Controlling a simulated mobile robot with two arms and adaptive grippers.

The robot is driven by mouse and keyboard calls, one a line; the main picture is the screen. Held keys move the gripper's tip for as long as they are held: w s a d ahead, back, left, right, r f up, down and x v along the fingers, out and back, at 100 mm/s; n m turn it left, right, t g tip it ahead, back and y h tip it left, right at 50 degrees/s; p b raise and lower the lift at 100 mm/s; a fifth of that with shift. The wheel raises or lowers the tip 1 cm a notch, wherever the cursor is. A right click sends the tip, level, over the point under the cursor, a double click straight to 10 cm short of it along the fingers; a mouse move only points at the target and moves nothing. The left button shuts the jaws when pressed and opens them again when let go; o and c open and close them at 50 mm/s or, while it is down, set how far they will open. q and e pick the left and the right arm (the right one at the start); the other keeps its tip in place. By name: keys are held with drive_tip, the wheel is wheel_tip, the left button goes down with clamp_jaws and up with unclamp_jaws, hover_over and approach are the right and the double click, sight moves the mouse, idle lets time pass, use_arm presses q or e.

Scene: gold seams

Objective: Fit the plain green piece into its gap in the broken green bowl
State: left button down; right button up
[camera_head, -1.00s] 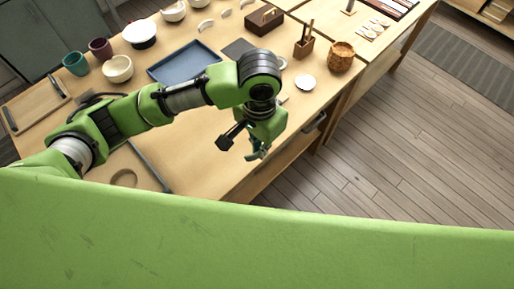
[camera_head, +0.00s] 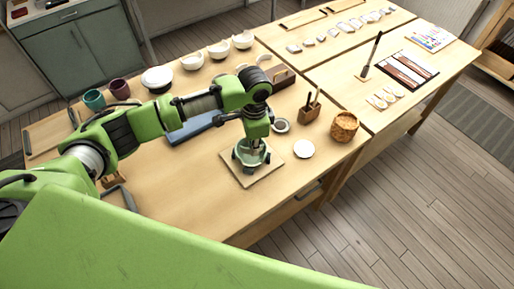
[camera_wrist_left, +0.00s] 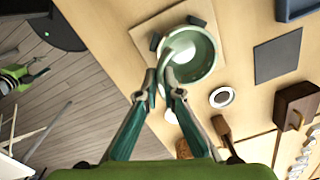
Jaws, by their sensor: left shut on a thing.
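The broken green bowl (camera_head: 247,160) stands on a square light board (camera_head: 266,172) on the workbench, with small dark supports around it. In the left wrist view the bowl (camera_wrist_left: 208,62) shows a pale round patch inside. My left gripper (camera_head: 256,147) is over the bowl, pointing down. In the left wrist view its fingertips (camera_wrist_left: 162,82) are shut on the plain green piece (camera_wrist_left: 166,57), a pale curved sliver at the bowl's near-left rim. Whether the piece touches the rim I cannot tell. The gap is hidden behind gripper and piece. My right gripper is not in view.
Close by on the bench are a white dish (camera_head: 303,149), a small round dish (camera_head: 281,126), a brush holder (camera_head: 309,112) and a woven pot (camera_head: 344,127). A blue tray (camera_head: 190,128) lies behind my arm. The bench front is clear.

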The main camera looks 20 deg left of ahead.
use_arm(q)
drive_tip(key=shift+f+b, duration=0.5)
drive_tip(key=shift+f, duration=0.05)
drive_tip(key=shift+f+b, duration=0.7)
drive_tip(key=shift+b, duration=0.2)
drive_tip(key=shift+f+b, duration=0.45)
drive_tip(key=shift+b, duration=0.15)
drive_tip(key=shift+f, duration=1.5)
drive_tip(key=shift+r, duration=0.1)
drive_tip(key=shift+p, duration=0.4)
drive_tip(key=shift+p, duration=0.5)
